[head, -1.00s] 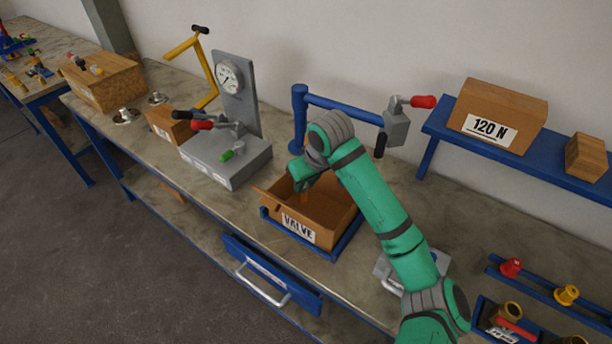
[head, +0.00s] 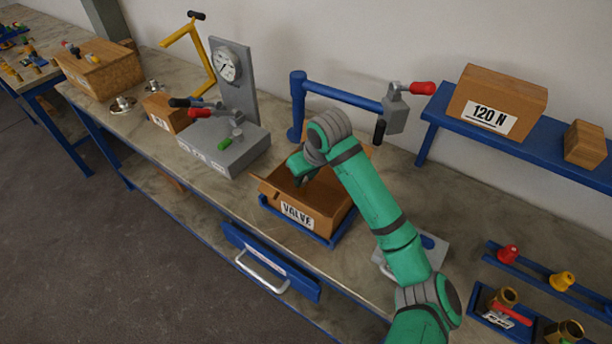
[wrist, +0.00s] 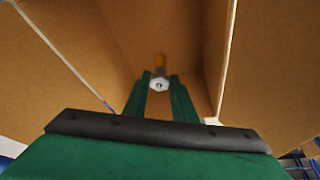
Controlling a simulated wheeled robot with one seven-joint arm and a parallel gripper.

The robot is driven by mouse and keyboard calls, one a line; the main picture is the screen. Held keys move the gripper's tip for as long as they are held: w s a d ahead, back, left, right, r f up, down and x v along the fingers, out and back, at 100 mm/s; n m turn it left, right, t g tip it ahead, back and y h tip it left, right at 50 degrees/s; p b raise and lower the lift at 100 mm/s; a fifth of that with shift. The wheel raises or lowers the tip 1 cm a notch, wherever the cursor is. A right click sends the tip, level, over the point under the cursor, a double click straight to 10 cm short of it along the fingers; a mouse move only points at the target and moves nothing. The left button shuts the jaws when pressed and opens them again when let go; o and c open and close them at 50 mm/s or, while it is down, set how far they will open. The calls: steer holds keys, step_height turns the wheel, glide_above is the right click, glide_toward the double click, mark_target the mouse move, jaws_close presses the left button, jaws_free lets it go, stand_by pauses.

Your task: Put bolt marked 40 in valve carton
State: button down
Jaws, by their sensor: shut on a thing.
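The valve carton (head: 290,211) is an open cardboard box labelled VALVE, standing on the bench in a blue frame. My gripper (head: 302,184) reaches down into the carton's opening, its tips mostly hidden in the head view. In the wrist view my gripper (wrist: 160,85) is shut on a bolt (wrist: 159,84) with a pale hex head and a yellow-orange shank. A dark mark shows on the bolt head, too small to read surely. Cardboard walls surround the bolt in the wrist view; I cannot tell whether it touches the carton floor.
A grey gauge stand (head: 235,100) with levers is left of the carton. A blue rail (head: 340,97) with a red-handled clamp (head: 397,105) stands behind it. A 120 N box (head: 497,103) sits on the blue shelf at right. A blue drawer (head: 270,262) is below.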

steer(key=shift+a+f, duration=0.2)
steer(key=shift+s+d+f, duration=0.1)
steer(key=shift+d+f, duration=0.05)
steer(key=shift+f, duration=0.15)
stand_by(0.3)
steer(key=c, duration=1.4)
jaws_free()
